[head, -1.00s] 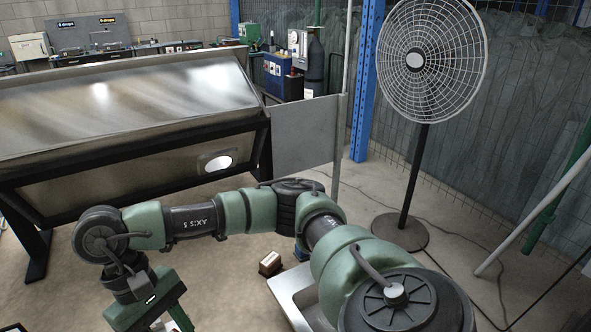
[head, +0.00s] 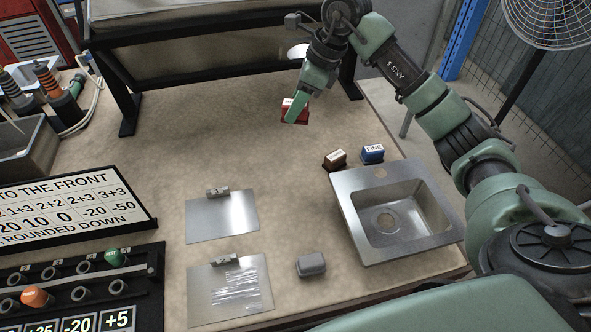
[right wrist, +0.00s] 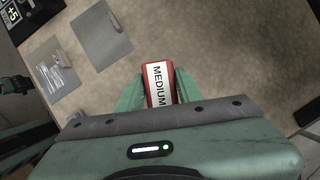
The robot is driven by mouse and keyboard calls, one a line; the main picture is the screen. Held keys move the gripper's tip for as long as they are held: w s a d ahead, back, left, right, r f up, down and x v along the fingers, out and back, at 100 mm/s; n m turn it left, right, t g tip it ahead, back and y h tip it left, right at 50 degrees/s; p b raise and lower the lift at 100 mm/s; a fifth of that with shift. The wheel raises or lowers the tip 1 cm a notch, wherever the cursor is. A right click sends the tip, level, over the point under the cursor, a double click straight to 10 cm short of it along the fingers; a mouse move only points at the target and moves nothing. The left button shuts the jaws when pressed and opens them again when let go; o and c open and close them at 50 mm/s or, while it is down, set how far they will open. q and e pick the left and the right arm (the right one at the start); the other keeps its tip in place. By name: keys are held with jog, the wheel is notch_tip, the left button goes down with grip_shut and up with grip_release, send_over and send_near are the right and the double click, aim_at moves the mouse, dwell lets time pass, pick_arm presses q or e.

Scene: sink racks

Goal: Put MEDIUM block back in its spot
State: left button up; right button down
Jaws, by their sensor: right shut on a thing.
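The red MEDIUM block (head: 286,106) is in my right gripper (head: 297,108), toward the back of the table. The right wrist view shows its white label reading MEDIUM (right wrist: 158,84), between the two green fingers of the right gripper (right wrist: 159,88). I cannot tell whether the block touches the table. A brown block (head: 335,160) and a blue block labelled FINE (head: 372,153) stand side by side behind the sink, to the right of and nearer than the gripper.
A steel sink (head: 348,205) sits at the table's right. Two metal sheets (head: 205,225) (head: 200,280) with clips lie in the middle, beside a grey block (head: 311,265). A sign and a peg rack (head: 150,258) stand at left. The table between the sheets and gripper is clear.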

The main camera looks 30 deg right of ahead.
notch_tip(320, 180, down, 15)
jog(key=shift+r+p, duration=0.1)
jog(key=shift+p, duration=0.75)
notch_tip(320, 180, down, 5)
jog(key=shift+r, duration=0.2)
jog(key=shift+f, duration=0.25)
jog(key=c, duration=0.9)
grip_release()
jog(key=shift+c, duration=0.2)
jog(key=shift+r, duration=0.2)
jog(key=v, duration=1.2)
jog(key=shift+b, duration=0.45)
